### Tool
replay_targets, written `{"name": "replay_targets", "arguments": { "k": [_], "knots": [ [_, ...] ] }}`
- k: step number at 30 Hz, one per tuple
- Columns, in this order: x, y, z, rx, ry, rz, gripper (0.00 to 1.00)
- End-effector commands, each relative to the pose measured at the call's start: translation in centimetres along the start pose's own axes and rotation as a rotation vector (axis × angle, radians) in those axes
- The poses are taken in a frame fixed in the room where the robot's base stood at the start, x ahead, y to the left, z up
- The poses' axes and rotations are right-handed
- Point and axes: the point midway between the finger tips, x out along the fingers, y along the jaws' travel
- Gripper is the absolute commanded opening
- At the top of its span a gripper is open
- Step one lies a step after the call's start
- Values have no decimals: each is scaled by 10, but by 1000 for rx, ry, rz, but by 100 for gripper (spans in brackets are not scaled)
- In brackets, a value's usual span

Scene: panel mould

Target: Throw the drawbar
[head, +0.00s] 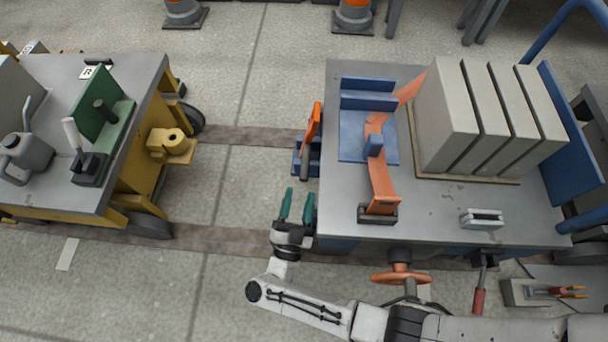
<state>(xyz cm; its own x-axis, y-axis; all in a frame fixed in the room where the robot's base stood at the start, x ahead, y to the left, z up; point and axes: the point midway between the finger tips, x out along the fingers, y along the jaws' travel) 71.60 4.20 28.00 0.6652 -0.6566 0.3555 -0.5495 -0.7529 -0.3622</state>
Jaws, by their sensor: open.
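What looks like the drawbar (313,125), a bar with an orange grip and a dark lower part, stands steeply at the left end of the right cart (345,72). Its foot sits at a blue bracket (298,158) on that cart's end. Facing it across a floor gap, the left cart carries a yellow coupler block (172,142) with a round hole on top. My gripper (297,204) has green fingers, open and empty. It is just below the bracket in the picture, beside the cart's left edge and apart from the bar.
The right cart carries grey panels (452,120), an orange strap (383,170) and blue stops; an orange handwheel (400,279) is on its near side. The left cart (65,185) holds a watering can and a green fixture. Two rails cross the floor; the gap between carts is clear.

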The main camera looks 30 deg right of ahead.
Motion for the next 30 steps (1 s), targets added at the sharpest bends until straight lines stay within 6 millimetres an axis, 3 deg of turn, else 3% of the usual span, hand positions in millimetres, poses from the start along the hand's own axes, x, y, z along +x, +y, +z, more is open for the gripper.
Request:
{"name": "replay_targets", "arguments": {
  "k": [3, 10, 23, 30],
  "knots": [
    [23, 1, 1, 1, 2, 4, 48],
    [53, 1, 1, 0, 1, 1, 48],
    [63, 0, 0, 0, 0, -2, 48],
    [63, 0, 0, 1, 0, -2, 26]
  ]
}}
